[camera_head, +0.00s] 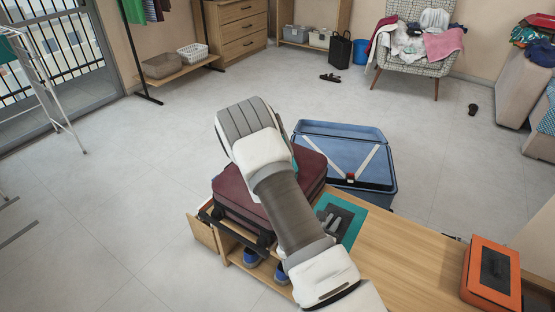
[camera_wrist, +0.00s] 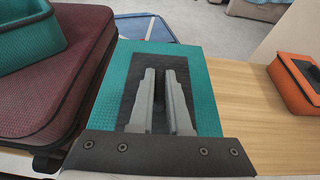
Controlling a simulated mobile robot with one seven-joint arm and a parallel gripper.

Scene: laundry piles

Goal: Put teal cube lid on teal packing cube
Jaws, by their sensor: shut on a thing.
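The teal cube lid (camera_head: 357,229) is a flat teal panel with a dark centre, over the wooden bench top. It also fills the middle of the wrist view (camera_wrist: 205,95). My gripper (camera_wrist: 160,75) is shut on the lid at its dark centre; in the head view it shows beside my arm (camera_head: 330,217). I cannot tell whether the lid touches the bench. The teal packing cube (camera_wrist: 24,58) sits on the maroon suitcase (camera_wrist: 75,75), left of my gripper. Its open top seems to show, cut off by the picture edge. In the head view my arm hides most of the cube.
The maroon suitcase (camera_head: 235,190) lies on the bench's left end. An open blue suitcase (camera_head: 345,140) stands behind. An orange packing cube (camera_head: 478,264) with a dark panel is at the bench's right. The bench top (camera_head: 408,255) between is clear.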

